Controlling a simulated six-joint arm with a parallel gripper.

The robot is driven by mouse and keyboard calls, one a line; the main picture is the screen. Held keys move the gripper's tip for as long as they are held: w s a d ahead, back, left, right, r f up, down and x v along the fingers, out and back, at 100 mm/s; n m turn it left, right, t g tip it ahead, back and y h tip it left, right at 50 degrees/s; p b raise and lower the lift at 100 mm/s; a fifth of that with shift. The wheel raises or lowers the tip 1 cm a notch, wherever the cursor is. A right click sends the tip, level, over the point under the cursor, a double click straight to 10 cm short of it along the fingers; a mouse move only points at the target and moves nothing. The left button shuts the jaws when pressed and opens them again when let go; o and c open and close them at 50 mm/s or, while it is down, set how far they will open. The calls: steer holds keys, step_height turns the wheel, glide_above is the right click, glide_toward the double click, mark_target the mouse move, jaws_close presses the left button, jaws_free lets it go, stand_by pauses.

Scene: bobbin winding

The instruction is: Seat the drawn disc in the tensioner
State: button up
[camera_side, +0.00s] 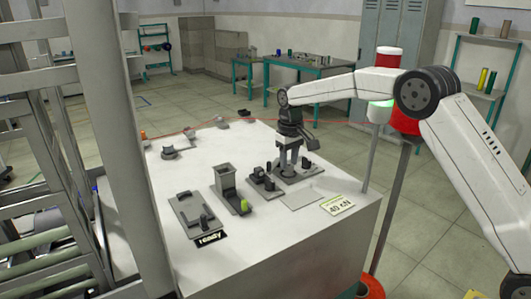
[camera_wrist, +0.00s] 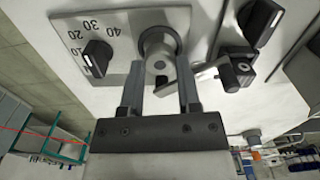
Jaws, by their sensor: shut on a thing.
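The tensioner is a grey plate (camera_wrist: 115,30) with a number scale and a black pointer knob (camera_wrist: 98,55). In the side view its plate (camera_side: 312,176) lies on the white bench beneath my gripper (camera_side: 288,160). In the wrist view my gripper (camera_wrist: 159,70) points at the plate, its two fingers either side of a round grey disc (camera_wrist: 158,38). The fingers appear shut on the disc, at or just above the tensioner. Whether the disc touches the seat, and its underside, I cannot tell.
A block with black knobs (camera_side: 264,184) stands left of the tensioner. Further left are a grey hopper (camera_side: 225,178) with a green piece (camera_side: 244,206) and a grey fixture (camera_side: 190,215) by a "ready" sign (camera_side: 210,240). A "40 cN" card (camera_side: 338,206) lies at front right.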

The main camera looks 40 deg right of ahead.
steer(key=shift+f, duration=0.5)
stand_by(0.9)
steer(key=o, duration=1)
steer(key=shift+r, duration=3.55)
